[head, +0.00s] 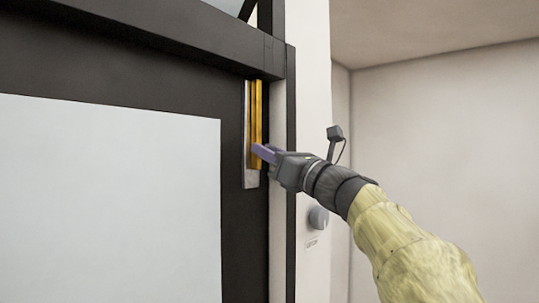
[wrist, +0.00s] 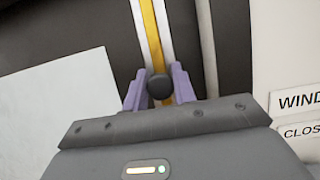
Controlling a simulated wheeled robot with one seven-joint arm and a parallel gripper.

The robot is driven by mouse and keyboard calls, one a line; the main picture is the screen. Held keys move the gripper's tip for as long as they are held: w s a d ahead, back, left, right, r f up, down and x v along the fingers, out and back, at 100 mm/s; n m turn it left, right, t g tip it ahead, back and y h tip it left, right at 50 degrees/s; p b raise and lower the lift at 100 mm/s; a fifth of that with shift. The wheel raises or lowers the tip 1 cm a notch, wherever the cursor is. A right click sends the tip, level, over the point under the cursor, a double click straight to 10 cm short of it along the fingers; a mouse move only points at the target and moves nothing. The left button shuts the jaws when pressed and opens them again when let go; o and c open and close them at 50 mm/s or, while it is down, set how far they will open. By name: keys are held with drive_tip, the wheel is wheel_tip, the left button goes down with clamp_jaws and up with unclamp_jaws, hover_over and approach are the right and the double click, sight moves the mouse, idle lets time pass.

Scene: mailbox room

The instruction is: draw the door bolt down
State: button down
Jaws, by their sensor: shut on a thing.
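The door bolt is a yellow rod (head: 258,110) on a silver backplate (head: 247,150), upright along the right edge of the dark door (head: 150,70). In the wrist view the yellow rod (wrist: 152,35) runs down to a round dark knob (wrist: 160,87). My gripper (head: 263,153) is at the lower part of the bolt. In the wrist view its purple fingers (wrist: 160,90) are shut on the knob, one on each side. In the head view the gripper hides the knob.
A pale panel (head: 110,190) covers much of the door. Right of the door, a white post carries a round grey knob (head: 318,217). The wrist view shows labels (wrist: 300,100) reading "WIND" and "CLOS", cut off. Open room lies to the right.

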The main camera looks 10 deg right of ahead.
drive_tip(key=shift+w+f, duration=0.15)
drive_tip(key=shift+f, duration=0.2)
drive_tip(key=c, duration=1.4)
unclamp_jaws()
drive_tip(key=shift+o, duration=1.1)
drive_tip(key=shift+r, duration=0.1)
drive_tip(key=b+v, duration=0.8)
drive_tip(key=v, duration=0.9)
drive_tip(key=shift+b, duration=0.3)
drive_tip(key=shift+d, duration=0.15)
